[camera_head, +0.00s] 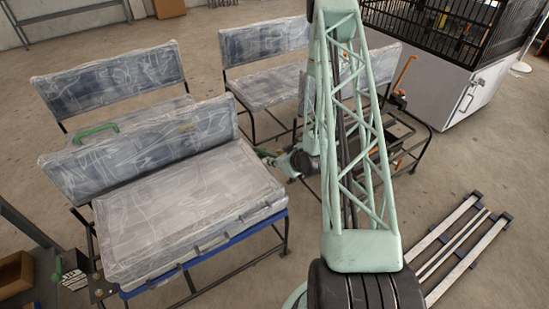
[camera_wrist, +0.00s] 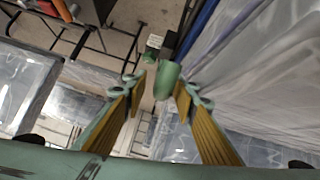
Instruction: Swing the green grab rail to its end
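A green grab rail (camera_head: 95,132) shows in the head view as a bent handle at the top left of the front wrapped backrest (camera_head: 145,150). My gripper (camera_head: 267,155) is small and dark in that view, just right of the backrest's right end and well apart from that rail. In the wrist view my gripper (camera_wrist: 160,88) is open, its yellow-padded fingers spread. A rounded green piece (camera_wrist: 167,80) shows between the fingertips. I cannot tell whether it is part of the rail, nor whether the fingers touch it.
The front wrapped seat (camera_head: 185,210) has a blue frame (camera_head: 205,258) below. More wrapped benches (camera_head: 110,80) stand behind. A metal frame (camera_head: 410,130) is right of my arm, with a caged white cabinet (camera_head: 450,80) beyond. Silver rails (camera_head: 460,250) lie on the floor at lower right.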

